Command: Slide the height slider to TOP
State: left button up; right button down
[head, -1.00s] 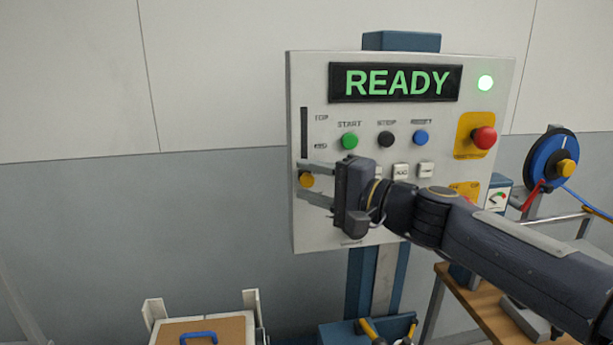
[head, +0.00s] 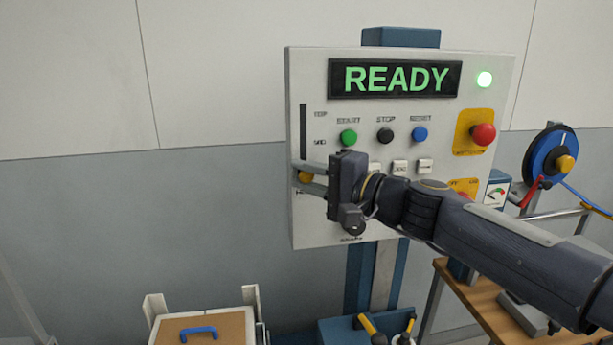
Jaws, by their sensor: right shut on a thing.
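The height slider's yellow knob (head: 305,176) sits low on the dark vertical slot (head: 303,130) at the left side of the panel (head: 400,225). The slot runs up past the MID label to the TOP label (head: 320,114). The knob is below MID. My right gripper (head: 306,177) comes in from the right and is shut on the knob, one finger above it and one below. The gripper hides the slot's lower end and part of the panel. My left gripper is not in view.
Green, black and blue buttons (head: 348,137) lie right of the slot, with a red stop knob (head: 483,134) farther right. The display (head: 396,79) reads READY beside a lit green lamp (head: 484,79). A hose reel (head: 540,160) stands at the right.

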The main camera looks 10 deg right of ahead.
aim_at(311, 118)
notch_tip(311, 118, up, 10)
jog(key=p, duration=0.5)
jog(key=shift+r+p, duration=0.15)
jog(key=shift+p, duration=0.25)
jog(key=c, duration=1.3)
grip_release()
jog(key=shift+d, duration=0.1)
jog(key=shift+s+d+b, duration=0.2)
jog(key=shift+s+b, duration=0.05)
jog(key=shift+b, duration=0.05)
jog(key=b+v, duration=0.2)
jog(key=v, duration=0.5)
jog(key=shift+s, duration=0.1)
